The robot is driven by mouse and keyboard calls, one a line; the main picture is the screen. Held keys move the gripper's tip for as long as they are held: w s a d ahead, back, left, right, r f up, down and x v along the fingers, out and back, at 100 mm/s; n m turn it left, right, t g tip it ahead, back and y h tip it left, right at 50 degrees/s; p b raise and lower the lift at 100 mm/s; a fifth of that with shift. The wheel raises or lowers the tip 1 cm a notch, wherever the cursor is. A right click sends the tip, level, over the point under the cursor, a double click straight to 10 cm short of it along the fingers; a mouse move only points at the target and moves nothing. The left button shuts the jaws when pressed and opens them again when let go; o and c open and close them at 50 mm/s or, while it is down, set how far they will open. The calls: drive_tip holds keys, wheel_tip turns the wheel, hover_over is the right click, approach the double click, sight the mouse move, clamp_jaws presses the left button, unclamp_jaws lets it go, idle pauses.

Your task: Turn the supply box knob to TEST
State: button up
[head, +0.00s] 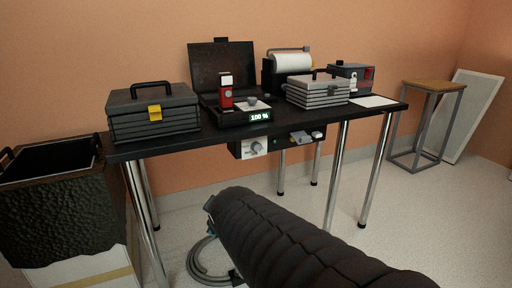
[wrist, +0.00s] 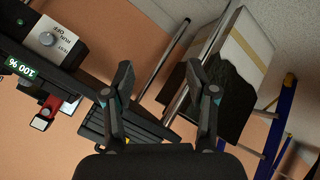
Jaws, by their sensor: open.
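The supply box (head: 240,150) hangs under the table's front edge. In the head view its pale face carries a grey round knob (head: 256,147). In the wrist view, which is turned, the box (wrist: 72,18) is at the upper left, and its white face shows the knob (wrist: 47,39) beside the words TEST, RUN and OFF. I cannot tell for sure which word the knob points to. My gripper (wrist: 160,75) is open and empty, with its two fingers spread apart. The knob lies well left of the fingers, not between them. In the head view my sleeved arm mostly hides the gripper.
A dark bin (head: 60,215) stands left. A hose (head: 203,262) lies on the floor. Metal legs flank the space below.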

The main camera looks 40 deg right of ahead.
drive_tip(key=w+d+r+n+t+h+p, duration=0.1)
drive_tip(key=w+d+n+t, duration=0.2)
drive_tip(key=d, duration=0.4)
drive_tip(key=w+d+r+n+t+h, duration=0.1)
drive_tip(key=w+d+n, duration=0.35)
drive_tip(key=d, duration=0.25)
drive_tip(key=n+t+y+p, duration=0.1)
drive_tip(key=n+t, duration=0.3)
drive_tip(key=n, duration=0.8)
approach(258, 149)
drive_tip(key=p+x, duration=0.2)
drive_tip(key=x, duration=0.7)
drive_tip(key=shift+w+d+r, duration=0.1)
drive_tip(key=shift+w+d, duration=0.05)
drive_tip(key=shift+w, duration=0.25)
drive_tip(key=shift+c, duration=0.2)
clamp_jaws()
